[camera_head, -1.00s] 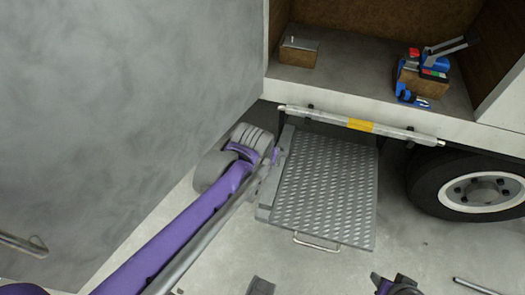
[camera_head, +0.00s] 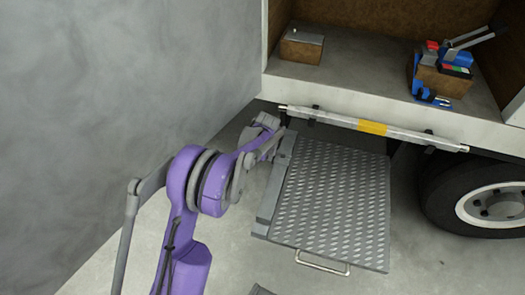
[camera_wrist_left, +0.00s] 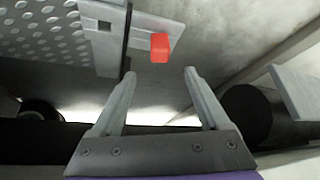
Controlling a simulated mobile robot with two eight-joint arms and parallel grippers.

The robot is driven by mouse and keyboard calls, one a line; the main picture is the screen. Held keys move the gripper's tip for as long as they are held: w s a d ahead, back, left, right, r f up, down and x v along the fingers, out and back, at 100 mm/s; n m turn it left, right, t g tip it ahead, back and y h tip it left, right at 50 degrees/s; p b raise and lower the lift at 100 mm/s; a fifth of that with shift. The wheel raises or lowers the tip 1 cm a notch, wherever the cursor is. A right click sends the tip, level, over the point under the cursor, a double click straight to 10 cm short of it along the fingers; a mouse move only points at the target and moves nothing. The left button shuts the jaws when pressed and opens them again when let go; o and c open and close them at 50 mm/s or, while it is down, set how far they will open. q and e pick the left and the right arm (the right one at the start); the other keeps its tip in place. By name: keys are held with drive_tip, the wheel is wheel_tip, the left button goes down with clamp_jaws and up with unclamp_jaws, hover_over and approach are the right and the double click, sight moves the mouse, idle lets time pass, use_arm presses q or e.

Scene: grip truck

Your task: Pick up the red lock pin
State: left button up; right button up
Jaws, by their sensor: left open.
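The red lock pin (camera_wrist_left: 160,47) shows in the left wrist view as a small red block at the bracket (camera_wrist_left: 105,27) on the edge of the tread plate. My left gripper (camera_wrist_left: 160,76) is open and empty. Its two fingers point toward the pin, which appears between and just beyond the fingertips, apart from them. In the head view my left arm reaches to the left edge of the tread-plate platform (camera_head: 335,195). The pin and the left fingertips cannot be made out there. My right gripper is not in view.
A grey wall (camera_head: 120,90) stands on the left, close to my left arm. The silver bar (camera_head: 350,122) of the truck runs behind the platform, with a wheel (camera_head: 490,203) at right. Boxes (camera_head: 301,46) and tools (camera_head: 440,65) lie in the cargo bay.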

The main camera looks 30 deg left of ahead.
use_arm(q)
drive_tip(key=x, duration=0.2)
drive_tip(key=b+x, duration=0.1)
drive_tip(key=x, duration=0.3)
drive_tip(key=shift+s+d+f, duration=0.1)
drive_tip(key=shift+s+f, duration=0.05)
drive_tip(key=shift+f, duration=0.35)
drive_tip(key=shift+r, duration=0.1)
clamp_jaws()
